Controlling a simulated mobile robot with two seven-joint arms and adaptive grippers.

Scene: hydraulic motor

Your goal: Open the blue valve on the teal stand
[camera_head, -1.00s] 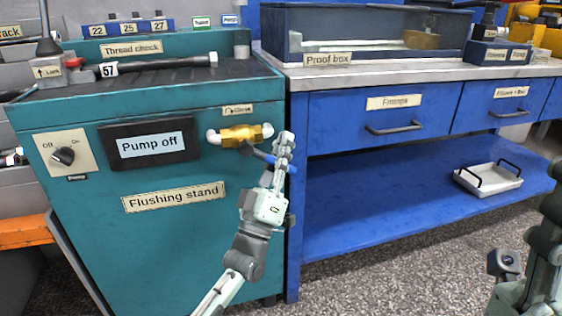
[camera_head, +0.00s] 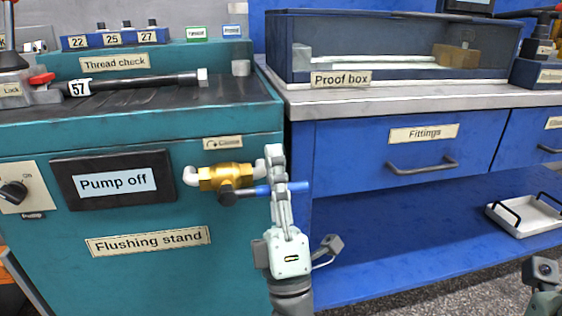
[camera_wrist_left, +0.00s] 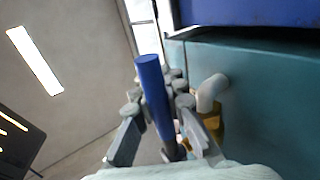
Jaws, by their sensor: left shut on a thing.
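The blue valve handle (camera_head: 297,188) sticks out sideways to the right from its dark hub (camera_head: 228,194), below the brass valve body (camera_head: 222,177) on the front of the teal flushing stand (camera_head: 150,280). The handle runs nearly level, roughly along the pipe. My left gripper (camera_head: 275,165) comes up from below and is shut on the blue handle, hiding part of it. In the left wrist view, the blue handle (camera_wrist_left: 152,88) stands between the gripper's fingers (camera_wrist_left: 160,125). The fingers of my right gripper are out of view.
The stand's display (camera_head: 118,181) reads "Pump off", with a knob (camera_head: 12,192) to its left. A "Close" arrow label (camera_head: 222,142) sits above the valve. The blue workbench (camera_head: 350,150) is close on the right, with a white tray (camera_head: 525,217) on its lower shelf.

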